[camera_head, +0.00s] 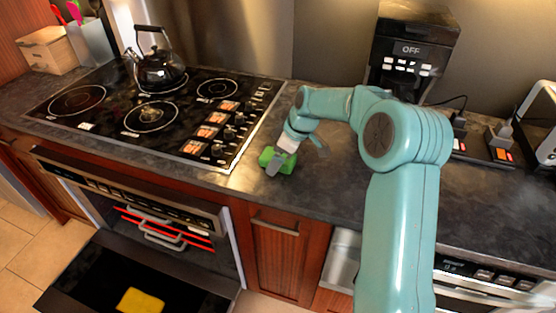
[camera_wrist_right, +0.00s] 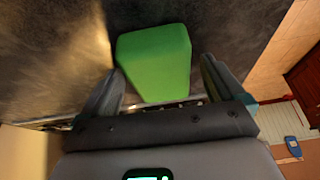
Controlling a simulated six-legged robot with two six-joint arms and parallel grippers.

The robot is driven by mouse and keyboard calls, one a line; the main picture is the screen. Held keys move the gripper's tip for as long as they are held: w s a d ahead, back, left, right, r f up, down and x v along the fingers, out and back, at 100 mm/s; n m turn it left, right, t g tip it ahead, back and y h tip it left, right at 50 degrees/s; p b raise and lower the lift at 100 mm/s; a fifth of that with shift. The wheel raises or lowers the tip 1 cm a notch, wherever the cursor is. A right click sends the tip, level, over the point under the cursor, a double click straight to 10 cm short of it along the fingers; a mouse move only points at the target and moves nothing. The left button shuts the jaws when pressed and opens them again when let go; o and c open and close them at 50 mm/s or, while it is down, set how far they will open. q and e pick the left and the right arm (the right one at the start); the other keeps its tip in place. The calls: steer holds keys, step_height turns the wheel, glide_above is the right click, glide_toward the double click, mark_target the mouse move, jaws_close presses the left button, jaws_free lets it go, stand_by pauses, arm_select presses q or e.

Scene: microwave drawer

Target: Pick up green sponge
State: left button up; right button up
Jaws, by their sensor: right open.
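The green sponge (camera_head: 285,164) lies on the dark countertop (camera_head: 330,190), just right of the cooktop and near the counter's front edge. My right gripper (camera_head: 279,163) reaches down to it from above. In the right wrist view, the green sponge (camera_wrist_right: 155,62) lies ahead of and partly between the two fingers of my right gripper (camera_wrist_right: 162,88). The fingers are open, one on each side of its near end. I cannot tell if either finger touches it. My left gripper is in neither view.
The cooktop (camera_head: 190,127) with a black kettle (camera_head: 158,68) is at the left. The oven door (camera_head: 100,270) hangs open below, with a yellow item (camera_head: 140,301) on it. A black appliance (camera_head: 412,50) stands at the back. Bare counter lies right of the sponge.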

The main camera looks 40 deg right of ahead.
steer(key=c, duration=1)
steer(key=shift+r+p, duration=0.45)
steer(key=shift+p, duration=0.1)
step_height(320, 180, up, 8)
steer(key=shift+r, duration=0.15)
step_height(320, 180, up, 11)
steer(key=shift+r+p, duration=0.2)
steer(key=shift+p, duration=0.45)
